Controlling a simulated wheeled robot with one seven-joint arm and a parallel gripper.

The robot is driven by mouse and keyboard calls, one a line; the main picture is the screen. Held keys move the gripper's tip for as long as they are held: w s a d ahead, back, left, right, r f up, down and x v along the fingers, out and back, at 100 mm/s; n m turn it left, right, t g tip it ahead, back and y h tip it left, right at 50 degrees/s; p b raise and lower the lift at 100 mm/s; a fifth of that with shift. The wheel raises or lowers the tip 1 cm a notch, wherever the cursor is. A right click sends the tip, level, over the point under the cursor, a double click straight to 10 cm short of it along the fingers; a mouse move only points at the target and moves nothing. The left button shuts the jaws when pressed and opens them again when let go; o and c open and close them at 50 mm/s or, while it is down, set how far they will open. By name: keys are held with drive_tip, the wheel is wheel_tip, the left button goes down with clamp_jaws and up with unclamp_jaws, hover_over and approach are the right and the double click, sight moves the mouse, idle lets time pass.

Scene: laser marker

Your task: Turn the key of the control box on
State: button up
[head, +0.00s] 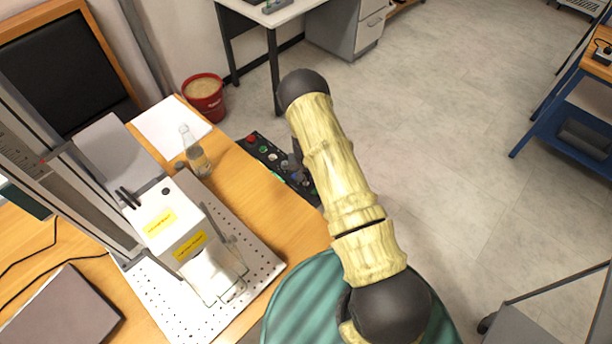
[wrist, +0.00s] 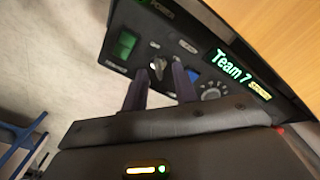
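The black control box (head: 268,152) lies on the wooden table's right edge in the head view, partly hidden by my arm. In the wrist view its dark panel (wrist: 182,42) fills the upper middle. The silver key (wrist: 158,66) stands in its switch on that panel, between a green rocker switch (wrist: 125,44) and a blue button (wrist: 193,75). My gripper (wrist: 160,76) is open, with its two dark fingers apart. The fingertips point at the panel on either side of the key, with visible gaps. In the head view my gripper (head: 296,167) is small and dark over the box.
On the panel are a dial (wrist: 211,93) and a lit "Team 7" display (wrist: 240,74). In the head view a bottle (head: 195,155) and a white laser machine (head: 175,225) stand left of the box. Open floor (head: 450,130) lies to the right.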

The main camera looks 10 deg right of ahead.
drive_tip(key=shift+f, duration=0.4)
drive_tip(key=shift+d, duration=0.1)
drive_tip(key=shift+c, duration=0.5)
clamp_jaws()
